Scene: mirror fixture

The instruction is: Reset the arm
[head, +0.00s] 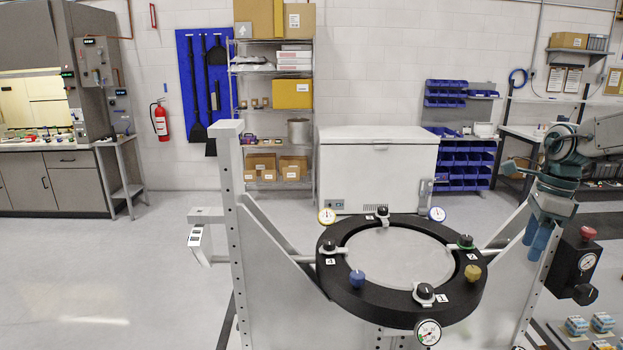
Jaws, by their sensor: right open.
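The mirror fixture stands in front of me, with a thick black ring (345,278) around a pale round disc (400,258). My right arm comes in from the right edge. Its teal gripper (538,242) points down beside the fixture's right upright, open, with nothing seen between its fingers. It is right of the ring and apart from it. My left gripper is out of view.
A black box with a red knob and gauge (577,262) is close to the right of my right gripper. Small boxes (577,326) lie at the lower right. A white chest freezer (376,165) and shelves (273,128) stand behind. The floor at left is clear.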

